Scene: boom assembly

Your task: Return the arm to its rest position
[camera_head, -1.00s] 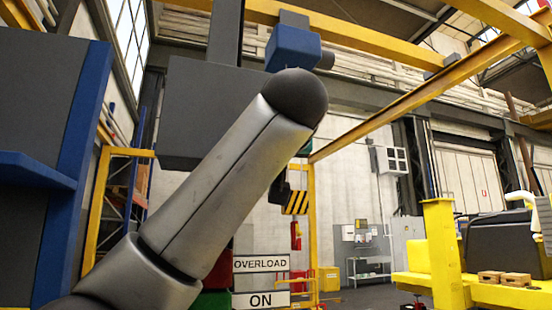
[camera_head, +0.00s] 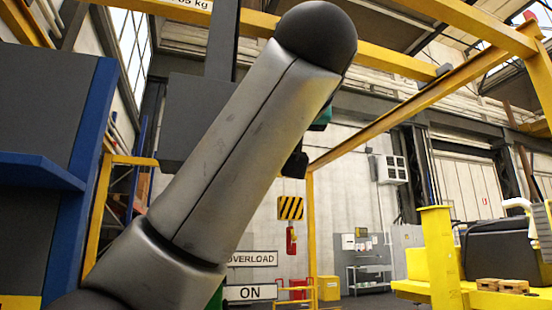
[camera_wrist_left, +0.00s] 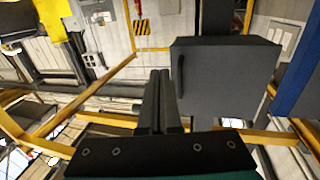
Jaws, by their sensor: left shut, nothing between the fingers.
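My left arm (camera_head: 235,160) rises from the lower left across the middle of the head view, elbow bent high near the top. Its gripper is mostly hidden behind the arm there; a teal and dark part shows just right of the forearm. In the left wrist view my left gripper (camera_wrist_left: 162,78) has its two dark fingers together with nothing between them. A large dark grey box (camera_wrist_left: 235,95) is beside and beyond the fingers in that view. My right gripper is not in view.
A blue-framed dark panel (camera_head: 85,170) stands at the left. A dark grey box (camera_head: 182,122) is behind the arm. Yellow beams (camera_head: 420,90) cross overhead. A striped hook block (camera_head: 290,207) hangs beyond. OVERLOAD and ON signs (camera_head: 255,292) are below. A yellow structure (camera_head: 440,260) stands right.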

